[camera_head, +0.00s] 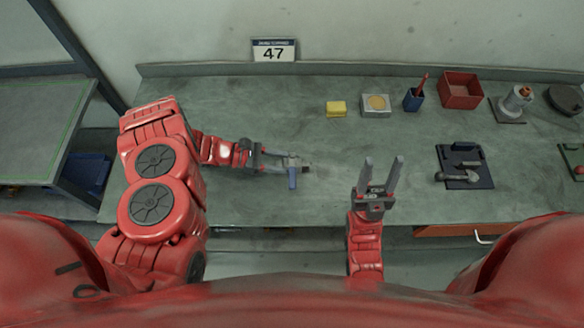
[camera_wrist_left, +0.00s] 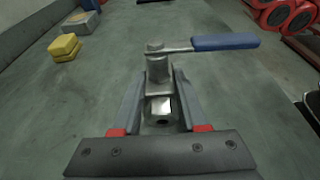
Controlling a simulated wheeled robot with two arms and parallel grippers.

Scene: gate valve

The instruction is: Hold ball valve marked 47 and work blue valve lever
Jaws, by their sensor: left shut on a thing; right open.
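The ball valve (camera_wrist_left: 158,80) is a metal body with a blue lever (camera_wrist_left: 226,42). In the left wrist view the lever points right, across the valve. In the head view the valve (camera_head: 296,161) is small at the left middle of the bench, with the blue lever (camera_head: 292,180) pointing to the front. My left gripper (camera_head: 283,163) is shut on the valve body, its fingers on both sides of it. My right gripper (camera_head: 383,172) is open and empty, fingers pointing to the back, to the right of the valve. The sign marked 47 (camera_head: 273,50) is on the wall behind.
A dark plate with metal parts (camera_head: 464,167) lies right of my right gripper.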

